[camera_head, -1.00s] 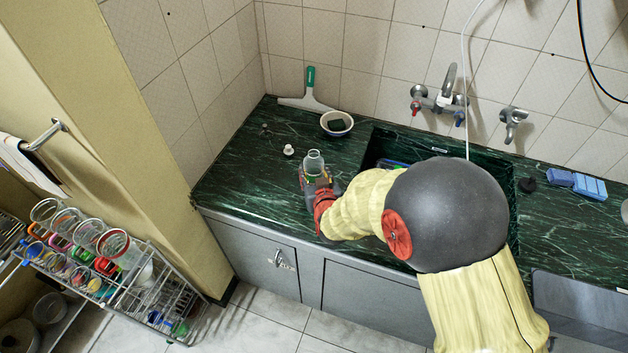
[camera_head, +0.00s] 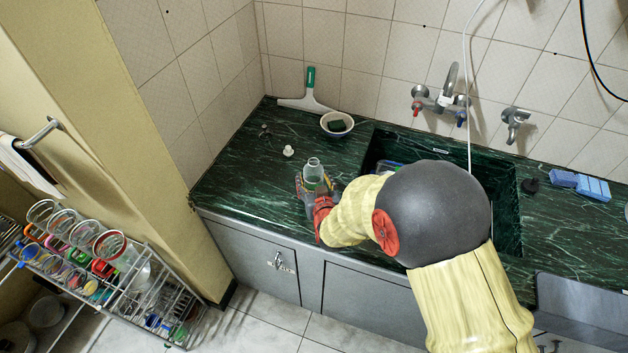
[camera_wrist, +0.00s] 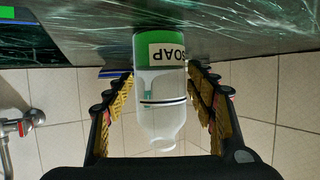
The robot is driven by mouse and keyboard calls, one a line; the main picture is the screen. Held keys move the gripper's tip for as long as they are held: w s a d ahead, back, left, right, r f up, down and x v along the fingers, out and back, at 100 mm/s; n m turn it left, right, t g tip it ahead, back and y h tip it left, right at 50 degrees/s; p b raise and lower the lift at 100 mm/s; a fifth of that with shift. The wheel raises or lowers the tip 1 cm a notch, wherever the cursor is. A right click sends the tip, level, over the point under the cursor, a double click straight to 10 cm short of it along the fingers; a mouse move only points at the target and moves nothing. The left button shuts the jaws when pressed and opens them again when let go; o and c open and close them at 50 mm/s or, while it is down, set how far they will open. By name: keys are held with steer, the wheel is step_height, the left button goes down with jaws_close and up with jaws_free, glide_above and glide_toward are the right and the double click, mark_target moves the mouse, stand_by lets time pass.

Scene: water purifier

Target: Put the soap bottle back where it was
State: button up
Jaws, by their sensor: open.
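The soap bottle (camera_head: 313,172) stands upright on the dark green counter, left of the sink. It is clear, with a green lower part and a white label reading SOAP; it also shows upside down in the wrist view (camera_wrist: 160,85). My gripper (camera_head: 315,188) is open around the bottle, low at the counter's front part. In the wrist view one yellow-padded finger is on each side of the bottle, and gaps show between the pads and the bottle. The bottle's base meets the counter. My gripper partly hides its lower part in the head view.
A small white object (camera_head: 288,151) stands behind and left of the bottle. A bowl with a sponge (camera_head: 337,124) and a squeegee (camera_head: 308,92) are at the back wall. The sink (camera_head: 500,215) is to the right. The counter left of the bottle is mostly clear.

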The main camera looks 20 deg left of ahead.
steer(key=shift+r, duration=0.1)
steer(key=shift+s+d+r, duration=0.1)
steer(key=shift+s+r, duration=0.05)
steer(key=p+v, duration=0.3)
steer(key=v, duration=0.8)
steer(key=shift+s+d, duration=0.15)
steer(key=shift+s, duration=0.1)
steer(key=d+r+m+g+h, duration=0.2)
steer(key=d+r, duration=1.2)
steer(key=s+d+r+m+g+h, duration=0.1)
steer(key=s+d+r, duration=0.3)
steer(key=s+d, duration=0.5)
steer(key=s+d+r+m+g+h, duration=0.2)
steer(key=s+d+r, duration=0.3)
steer(key=s+d, duration=0.3)
steer(key=s+g, duration=0.1)
steer(key=s, duration=0.2)
steer(key=shift+s+d+h, duration=0.15)
steer(key=shift+d+h, duration=0.2)
steer(key=shift+h, duration=0.05)
